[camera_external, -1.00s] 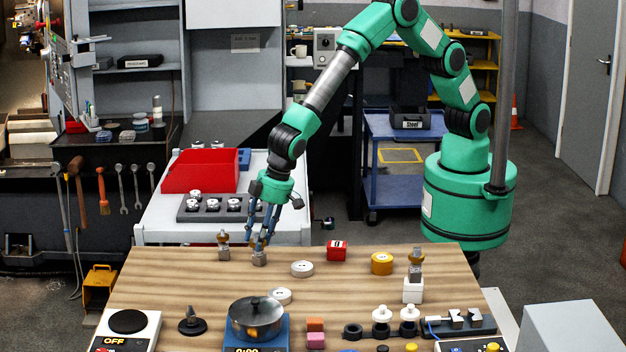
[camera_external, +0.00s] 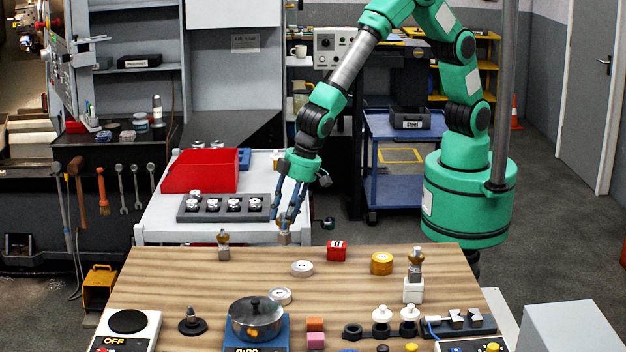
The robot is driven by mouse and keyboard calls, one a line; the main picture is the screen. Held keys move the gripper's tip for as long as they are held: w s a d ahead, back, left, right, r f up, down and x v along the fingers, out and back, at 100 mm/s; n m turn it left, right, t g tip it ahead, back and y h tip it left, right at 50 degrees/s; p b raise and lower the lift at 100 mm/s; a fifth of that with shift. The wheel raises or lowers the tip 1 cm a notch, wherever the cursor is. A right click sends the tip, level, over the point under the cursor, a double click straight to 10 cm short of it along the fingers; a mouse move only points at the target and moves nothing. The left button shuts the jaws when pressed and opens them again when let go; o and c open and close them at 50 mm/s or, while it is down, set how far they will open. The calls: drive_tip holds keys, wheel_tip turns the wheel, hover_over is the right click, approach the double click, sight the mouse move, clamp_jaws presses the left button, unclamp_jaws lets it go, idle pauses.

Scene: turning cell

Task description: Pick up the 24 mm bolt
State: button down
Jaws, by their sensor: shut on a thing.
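My gripper (camera_external: 289,222) is shut on a small grey metal piece (camera_external: 284,239), which I take to be a bolt; its size cannot be read. The piece hangs from the fingertips near the far edge of the wooden table (camera_external: 160,290), and appears raised off it. A similar piece with a brass-coloured top (camera_external: 223,245) stands upright on the table to the left.
White discs (camera_external: 302,268), a red cube (camera_external: 337,251) and a yellow cylinder (camera_external: 381,263) stand near my gripper. A pot (camera_external: 256,318) is at the front. A grey cart with a red bin (camera_external: 201,171) stands behind. The table's left part is fairly clear.

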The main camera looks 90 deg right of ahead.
drive_tip(key=s+d, duration=0.4)
drive_tip(key=s, duration=0.2)
drive_tip(key=shift+r, duration=0.4)
drive_tip(key=shift+s, duration=0.2)
idle(0.3)
